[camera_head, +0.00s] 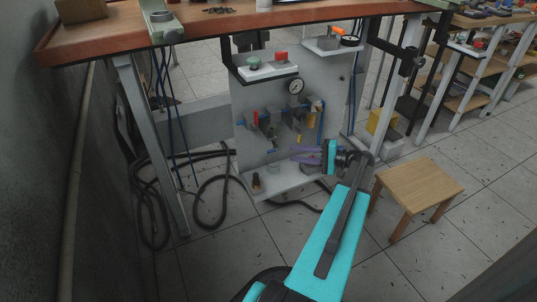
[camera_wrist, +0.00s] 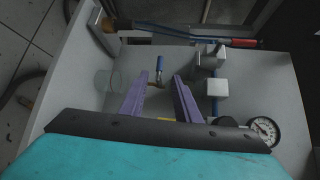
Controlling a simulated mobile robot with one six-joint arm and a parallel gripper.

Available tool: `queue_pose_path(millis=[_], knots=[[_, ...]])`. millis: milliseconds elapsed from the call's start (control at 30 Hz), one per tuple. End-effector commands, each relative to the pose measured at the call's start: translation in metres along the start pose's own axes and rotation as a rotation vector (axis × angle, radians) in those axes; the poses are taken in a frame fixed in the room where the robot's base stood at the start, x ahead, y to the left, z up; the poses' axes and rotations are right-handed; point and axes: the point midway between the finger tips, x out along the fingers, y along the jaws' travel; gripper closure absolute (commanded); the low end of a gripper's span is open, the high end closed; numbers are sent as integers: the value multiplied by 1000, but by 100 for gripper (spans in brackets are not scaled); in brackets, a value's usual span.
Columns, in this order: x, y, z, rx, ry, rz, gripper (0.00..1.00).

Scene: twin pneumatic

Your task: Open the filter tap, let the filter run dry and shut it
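A small tap with a blue lever (camera_wrist: 160,64) and a brass body shows in the wrist view, between and just beyond my purple fingertips. In the head view a small blue piece (camera_head: 271,151), likely the same tap, sits low on the grey panel (camera_head: 250,92). My gripper (camera_head: 293,155) reaches in from the right at the lower part of the panel. Its fingers are apart, with nothing seen held between them. I cannot tell whether they touch the lever. The filter body is not clearly seen; the gripper may hide part of it. The lever's open or shut setting is unclear.
A round gauge (camera_head: 296,86) is on the panel. A clear round vessel (camera_wrist: 107,84) shows left of my fingers. A red-handled part (camera_wrist: 244,43) lies beyond on the right. A wooden stool (camera_head: 420,188) stands right of my arm; dark hoses (camera_head: 150,205) lie on the floor left.

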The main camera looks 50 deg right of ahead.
Motion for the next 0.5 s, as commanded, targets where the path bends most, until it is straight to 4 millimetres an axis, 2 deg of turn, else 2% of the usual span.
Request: queue_pose_path(millis=[500], knots=[[73,2,1,-1,-3,1,71]])
